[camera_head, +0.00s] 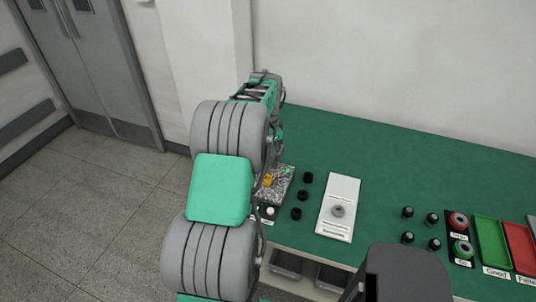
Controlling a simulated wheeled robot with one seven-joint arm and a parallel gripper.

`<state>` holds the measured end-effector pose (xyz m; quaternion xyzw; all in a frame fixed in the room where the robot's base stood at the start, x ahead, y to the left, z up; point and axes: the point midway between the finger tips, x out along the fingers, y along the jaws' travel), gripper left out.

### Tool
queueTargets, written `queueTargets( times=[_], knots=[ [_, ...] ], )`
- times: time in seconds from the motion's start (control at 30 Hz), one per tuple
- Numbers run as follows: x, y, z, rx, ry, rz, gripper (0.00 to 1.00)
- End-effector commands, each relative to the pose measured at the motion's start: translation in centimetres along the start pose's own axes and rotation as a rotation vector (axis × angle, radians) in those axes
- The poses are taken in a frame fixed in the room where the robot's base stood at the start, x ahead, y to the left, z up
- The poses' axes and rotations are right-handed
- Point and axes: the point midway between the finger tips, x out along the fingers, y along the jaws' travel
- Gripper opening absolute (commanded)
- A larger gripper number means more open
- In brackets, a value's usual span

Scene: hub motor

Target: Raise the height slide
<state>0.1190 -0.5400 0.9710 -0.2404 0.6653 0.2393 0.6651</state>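A speckled stone-like plate (284,193) lies on the green bench, partly covered by my arm. A small yellow-orange part (267,181) stands on or over it. I cannot make out clearly which part is the height slide, because my arm hides much of this spot. The far end of my arm (262,88) reaches over the bench's back left corner, beyond the plate. My gripper's fingertips cannot be made out, so I cannot tell whether they are open or touching anything.
Black round parts (303,195) stand right of the plate. A white board (339,208) holds a grey round part (338,211). Farther right are several dark pegs (407,237), a green tray (492,244) and a red tray (521,247). The bench's back middle is clear.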

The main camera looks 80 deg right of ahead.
Motion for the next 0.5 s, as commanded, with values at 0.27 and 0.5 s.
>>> queueTargets(
  times=[0.27, 0.5],
  knots=[
    [0.07, 0.02, 0.01, 0.000, -0.001, 0.001, 0.50],
    [-0.15, 0.01, 0.00, 0.000, 0.000, 0.000, 0.50]
  ],
)
